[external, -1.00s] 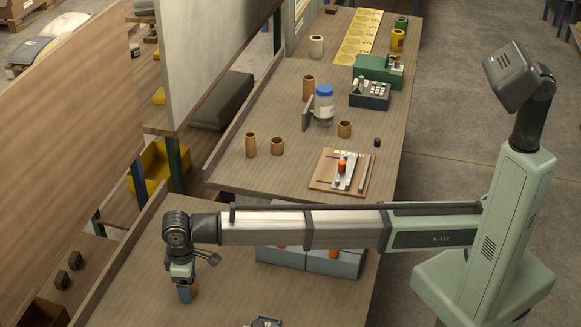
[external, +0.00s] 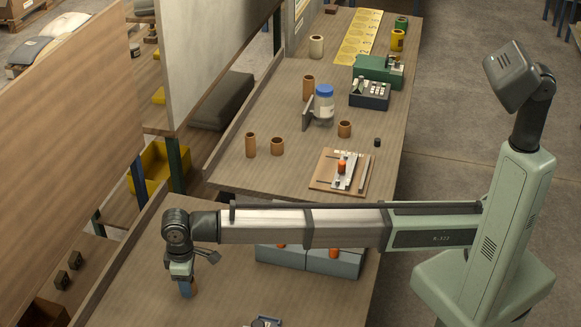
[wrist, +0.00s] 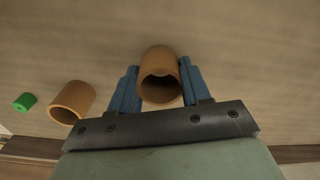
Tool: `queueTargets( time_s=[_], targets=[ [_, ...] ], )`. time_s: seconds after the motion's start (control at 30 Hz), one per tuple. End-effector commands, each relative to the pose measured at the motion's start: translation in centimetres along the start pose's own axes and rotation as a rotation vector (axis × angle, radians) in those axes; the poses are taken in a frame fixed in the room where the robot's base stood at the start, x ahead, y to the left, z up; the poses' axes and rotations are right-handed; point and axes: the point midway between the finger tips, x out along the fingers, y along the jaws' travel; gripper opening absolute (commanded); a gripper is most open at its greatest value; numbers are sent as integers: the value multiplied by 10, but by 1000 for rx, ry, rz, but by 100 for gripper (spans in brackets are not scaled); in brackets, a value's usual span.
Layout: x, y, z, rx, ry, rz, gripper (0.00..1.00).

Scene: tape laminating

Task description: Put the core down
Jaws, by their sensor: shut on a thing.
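My gripper (external: 187,289) is over the near bench at the lower left of the external view. In the wrist view its two blue fingers (wrist: 158,82) stand on either side of a brown cardboard core (wrist: 160,61) and are shut on it. The core is a hollow tube, its open end partly facing the camera. In the external view only a small brown edge of it shows beside the fingers. I cannot tell whether its lower end touches the bench.
In the wrist view a second brown core (wrist: 72,100) and a small green piece (wrist: 25,102) lie to the left. Grey-blue boxes (external: 333,263) stand to the right on the near bench (external: 140,272). The far bench holds several cores and a tape fixture (external: 342,171).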

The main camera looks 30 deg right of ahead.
Motion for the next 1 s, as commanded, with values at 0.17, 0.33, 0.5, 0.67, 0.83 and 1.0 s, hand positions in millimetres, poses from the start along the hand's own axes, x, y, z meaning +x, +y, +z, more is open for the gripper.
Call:
queueTargets(
  time_s=[0.17, 0.33, 0.5, 0.67, 0.83, 1.0],
  targets=[
    [-28, 0, -1, 0, 2, 0, 19],
    [-58, 0, -1, 0, 2, 0, 19],
    [-80, 0, -1, 0, 1, 0, 19],
    [-92, 0, 0, 0, 0, 0, 19],
    [-94, 2, 0, 3, -1, 0, 19],
    [-94, 29, -3, 35, -1, 0, 19]
  ],
)
